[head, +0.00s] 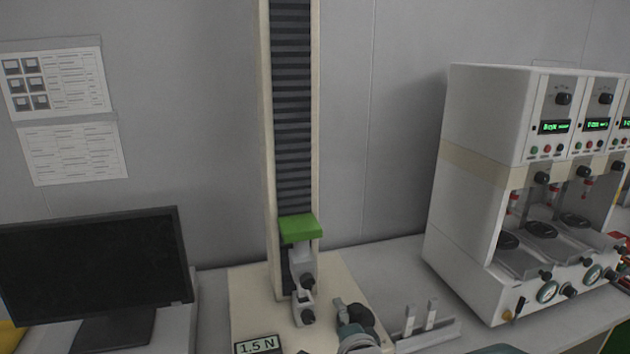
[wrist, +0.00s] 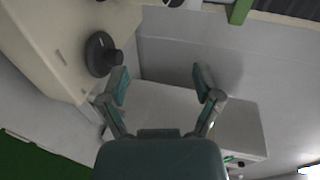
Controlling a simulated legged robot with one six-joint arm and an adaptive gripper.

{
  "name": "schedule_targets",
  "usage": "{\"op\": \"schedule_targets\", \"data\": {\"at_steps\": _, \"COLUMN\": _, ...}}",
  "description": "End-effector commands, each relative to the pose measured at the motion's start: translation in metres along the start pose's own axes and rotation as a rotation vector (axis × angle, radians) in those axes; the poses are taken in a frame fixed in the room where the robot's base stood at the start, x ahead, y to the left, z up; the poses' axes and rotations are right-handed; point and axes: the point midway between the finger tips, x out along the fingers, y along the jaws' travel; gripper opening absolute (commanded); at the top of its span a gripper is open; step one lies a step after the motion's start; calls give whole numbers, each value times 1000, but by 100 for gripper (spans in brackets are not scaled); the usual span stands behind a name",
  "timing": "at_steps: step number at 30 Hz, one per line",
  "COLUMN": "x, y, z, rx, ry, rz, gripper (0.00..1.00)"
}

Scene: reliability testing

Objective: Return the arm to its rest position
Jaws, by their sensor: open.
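My gripper (wrist: 162,80) is open in the wrist view, with its two fingers spread apart and nothing between them. A greenish-grey part of my gripper (head: 358,341) shows at the bottom edge of the head view, in front of the test stand's base. The tall test stand (head: 269,130) has a cream frame and a dark ribbed column. Its green crosshead (head: 300,229) sits low, with a grey clamp (head: 303,272) under it. In the wrist view a dark round knob (wrist: 101,54) on a cream surface is left of the left finger, close to it in the picture.
A black monitor (head: 90,270) stands at left. A white multi-station tester (head: 480,130) with green displays stands at right. A small display (head: 257,346) reads 1.5 N. A grey holder (head: 430,338) with upright pieces lies right of my gripper. Bare tabletop (head: 385,265) shows behind it.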

Motion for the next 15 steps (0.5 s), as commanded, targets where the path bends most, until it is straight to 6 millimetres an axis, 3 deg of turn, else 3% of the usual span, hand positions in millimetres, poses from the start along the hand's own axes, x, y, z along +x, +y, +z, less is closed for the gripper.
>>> {"op": "schedule_targets", "data": {"at_steps": 8, "x": -47, "y": -9, "z": -30, "rx": -425, "ry": -16, "rz": 254, "gripper": 82}}
{"op": "schedule_targets", "data": {"at_steps": 15, "x": -109, "y": -8, "z": -48, "rx": -773, "ry": -132, "rz": 473, "gripper": 82}}
